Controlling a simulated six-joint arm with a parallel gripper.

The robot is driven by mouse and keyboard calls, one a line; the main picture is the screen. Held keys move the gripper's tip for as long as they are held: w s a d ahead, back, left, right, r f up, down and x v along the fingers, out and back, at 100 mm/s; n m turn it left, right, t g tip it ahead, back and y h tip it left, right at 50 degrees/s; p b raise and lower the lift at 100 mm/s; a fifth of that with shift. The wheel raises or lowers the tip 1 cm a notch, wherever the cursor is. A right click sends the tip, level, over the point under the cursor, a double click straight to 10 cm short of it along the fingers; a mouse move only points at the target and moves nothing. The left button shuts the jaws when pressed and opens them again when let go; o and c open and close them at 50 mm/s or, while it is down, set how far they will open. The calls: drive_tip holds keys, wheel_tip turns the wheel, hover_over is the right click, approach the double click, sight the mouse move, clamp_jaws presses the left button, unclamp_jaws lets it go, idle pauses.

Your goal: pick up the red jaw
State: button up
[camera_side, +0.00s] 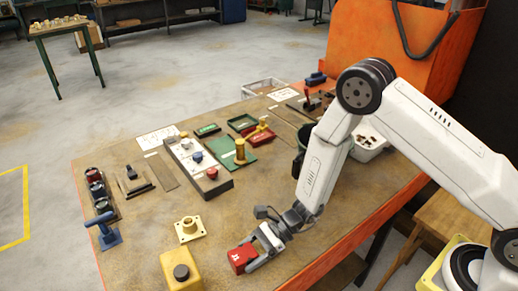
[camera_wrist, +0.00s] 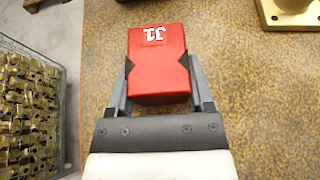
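The red jaw (camera_side: 242,258) is a red block with white marking, near the front edge of the workbench in the side view. In the wrist view the red jaw (camera_wrist: 158,65) lies between the two fingers, its marking "J1" upside down at the far end. My gripper (camera_side: 262,246) reaches it from the right in the side view. In the wrist view my gripper (camera_wrist: 157,78) has its dark pads against both sides of the jaw. I cannot tell whether the jaw touches the bench; its underside is hidden.
A yellow block with a dark knob (camera_side: 182,270) and a brass flanged part (camera_side: 189,229) stand left of the jaw. A grey block with buttons (camera_side: 198,168) and a green tray (camera_side: 236,160) lie further back. A crate of brass parts (camera_wrist: 30,110) is left in the wrist view.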

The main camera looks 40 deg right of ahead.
sight(247, 251)
clamp_jaws()
drive_tip(key=shift+r, duration=0.15)
drive_tip(key=shift+r, duration=4.9)
drive_tip(key=shift+r, duration=0.1)
